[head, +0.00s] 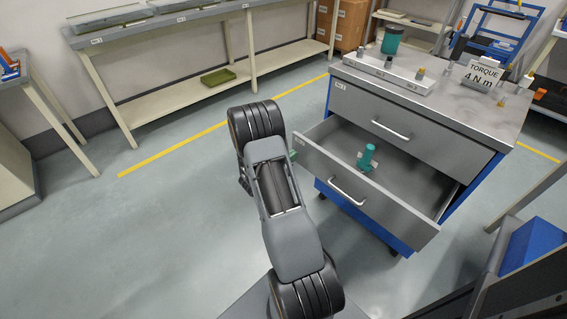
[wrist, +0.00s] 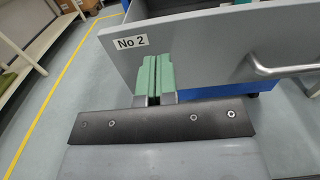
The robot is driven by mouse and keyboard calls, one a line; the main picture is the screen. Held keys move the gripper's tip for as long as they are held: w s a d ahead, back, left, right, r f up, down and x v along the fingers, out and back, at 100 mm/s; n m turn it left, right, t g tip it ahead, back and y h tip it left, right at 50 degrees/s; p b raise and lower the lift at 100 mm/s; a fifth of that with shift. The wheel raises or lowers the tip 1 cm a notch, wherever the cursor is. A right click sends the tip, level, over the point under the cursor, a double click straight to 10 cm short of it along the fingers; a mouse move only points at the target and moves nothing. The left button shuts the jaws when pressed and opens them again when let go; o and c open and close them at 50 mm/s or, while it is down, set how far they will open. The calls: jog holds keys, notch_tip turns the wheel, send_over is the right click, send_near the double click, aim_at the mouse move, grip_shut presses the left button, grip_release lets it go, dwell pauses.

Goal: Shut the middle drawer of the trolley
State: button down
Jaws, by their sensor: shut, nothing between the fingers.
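The trolley (head: 428,100) is a blue and grey drawer unit on castors at the right of the head view. Its middle drawer (head: 316,158) is pulled out, and a teal object (head: 367,158) stands inside it. In the wrist view the drawer front (wrist: 215,40) carries a "No 2" label and a bar handle (wrist: 284,70). My gripper (wrist: 152,78) is shut and empty, its green fingertips in front of the drawer front just below the label. I cannot tell whether they touch it. In the head view my arm mostly hides the gripper, with a bit of green at the drawer's left end.
The upper drawer (head: 400,132) is shut. A sign (head: 483,76), a metal block with knobs (head: 388,72) and a teal cup (head: 392,40) stand on the trolley top. A bench (head: 190,100) stands at the back left. The floor left of my arm is clear.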

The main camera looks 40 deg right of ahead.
aim_at(308, 145)
jog(key=shift+d+b, duration=0.3)
jog(key=shift+d, duration=2.9)
jog(key=shift+d, duration=0.1)
